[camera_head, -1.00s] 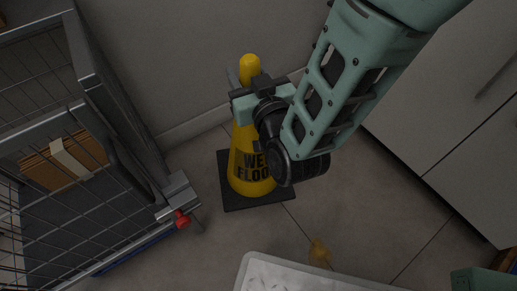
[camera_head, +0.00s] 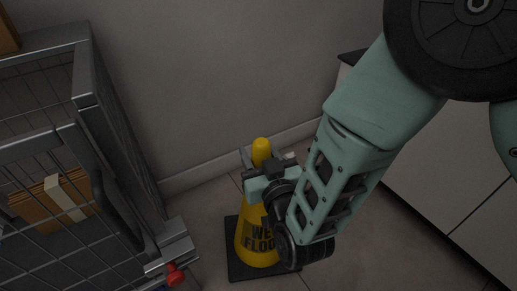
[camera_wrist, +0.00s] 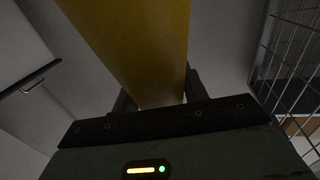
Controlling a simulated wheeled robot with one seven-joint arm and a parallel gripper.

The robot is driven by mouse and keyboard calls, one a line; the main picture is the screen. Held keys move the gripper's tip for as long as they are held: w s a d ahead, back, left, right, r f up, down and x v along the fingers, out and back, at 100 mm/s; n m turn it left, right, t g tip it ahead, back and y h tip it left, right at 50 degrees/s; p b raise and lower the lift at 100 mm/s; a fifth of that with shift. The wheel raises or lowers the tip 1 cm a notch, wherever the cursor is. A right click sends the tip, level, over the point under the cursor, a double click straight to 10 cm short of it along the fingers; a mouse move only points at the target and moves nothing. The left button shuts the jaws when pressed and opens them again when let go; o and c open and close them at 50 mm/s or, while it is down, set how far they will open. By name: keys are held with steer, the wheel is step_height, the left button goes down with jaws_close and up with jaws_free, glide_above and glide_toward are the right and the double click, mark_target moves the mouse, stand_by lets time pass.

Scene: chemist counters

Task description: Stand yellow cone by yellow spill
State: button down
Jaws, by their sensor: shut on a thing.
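The yellow cone (camera_head: 257,243) with black "WET FLOOR" lettering and a dark square base stands upright in the head view, near the wall. My gripper (camera_head: 264,172) is shut on its upper part, just below the rounded tip. In the wrist view the cone (camera_wrist: 140,45) fills the upper middle, between the two fingers of my gripper (camera_wrist: 160,98). Whether the base touches the floor I cannot tell. The yellow spill is not in view now.
A wire cage trolley (camera_head: 95,170) with a cardboard box (camera_head: 50,203) in it stands close on the left. A white cabinet (camera_head: 440,165) is on the right. The grey wall (camera_head: 230,75) is behind the cone. Some bare floor (camera_head: 365,250) shows right of the cone.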

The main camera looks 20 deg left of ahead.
steer(key=shift+r, duration=0.15)
steer(key=c, duration=0.8)
jaws_free()
steer(key=shift+f, duration=0.25)
steer(key=shift+o, duration=0.2)
steer(key=shift+r, duration=0.25)
steer(key=p+v, duration=0.4)
steer(key=v, duration=0.8)
steer(key=shift+p, duration=0.4)
steer(key=shift+f, duration=0.1)
